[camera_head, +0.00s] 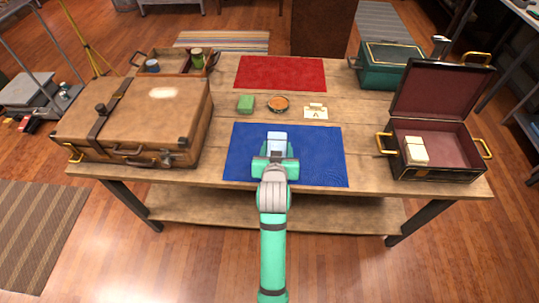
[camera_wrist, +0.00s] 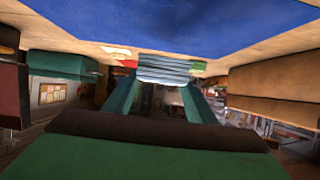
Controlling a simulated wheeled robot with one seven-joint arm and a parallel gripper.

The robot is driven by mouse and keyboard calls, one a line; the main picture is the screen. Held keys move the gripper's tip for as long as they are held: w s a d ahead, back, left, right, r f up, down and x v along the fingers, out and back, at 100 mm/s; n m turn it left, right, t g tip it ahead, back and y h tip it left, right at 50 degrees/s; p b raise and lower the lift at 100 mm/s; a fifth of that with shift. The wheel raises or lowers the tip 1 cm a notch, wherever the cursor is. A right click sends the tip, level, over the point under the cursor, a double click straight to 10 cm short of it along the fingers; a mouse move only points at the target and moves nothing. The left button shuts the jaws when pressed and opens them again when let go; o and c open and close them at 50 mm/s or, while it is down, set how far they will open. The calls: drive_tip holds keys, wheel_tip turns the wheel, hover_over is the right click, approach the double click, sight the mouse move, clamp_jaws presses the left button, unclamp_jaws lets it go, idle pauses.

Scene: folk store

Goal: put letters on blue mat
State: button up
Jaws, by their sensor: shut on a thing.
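The blue mat (camera_head: 322,160) lies at the front middle of the wooden table; it fills the top of the wrist view (camera_wrist: 190,25). My gripper (camera_head: 277,148) is over the mat, shut on a pale blue stack that looks like letters (camera_head: 277,138). In the wrist view the stack (camera_wrist: 168,70) shows layered edges between the fingers of my gripper (camera_wrist: 160,85). I cannot tell whether the stack touches the mat. A cream bundle (camera_head: 416,149), perhaps more letters, stands in the open dark case (camera_head: 447,173) at the right.
A large brown suitcase (camera_head: 150,120) fills the table's left. A red mat (camera_head: 281,73) and teal box (camera_head: 386,72) lie farther back. The mat around my gripper is clear.

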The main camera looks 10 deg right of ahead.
sight(270, 150)
drive_tip(key=w+f, duration=0.1)
drive_tip(key=w+a+f, duration=0.1)
drive_tip(key=w+f, duration=0.1)
drive_tip(key=f, duration=0.1)
drive_tip(key=shift+a+f, duration=0.1)
drive_tip(key=shift+a, duration=0.15)
drive_tip(key=f, duration=0.3)
drive_tip(key=shift+w+a, duration=0.1)
drive_tip(key=shift+w, duration=0.15)
drive_tip(key=shift+s+a+f, duration=0.1)
drive_tip(key=shift+f, duration=0.15)
drive_tip(key=shift+s+d+f, duration=0.1)
drive_tip(key=shift+s+d, duration=0.05)
drive_tip(key=shift+d, duration=0.1)
drive_tip(key=o, duration=1)
drive_tip(key=shift+o, duration=0.4)
drive_tip(key=shift+a, duration=0.15)
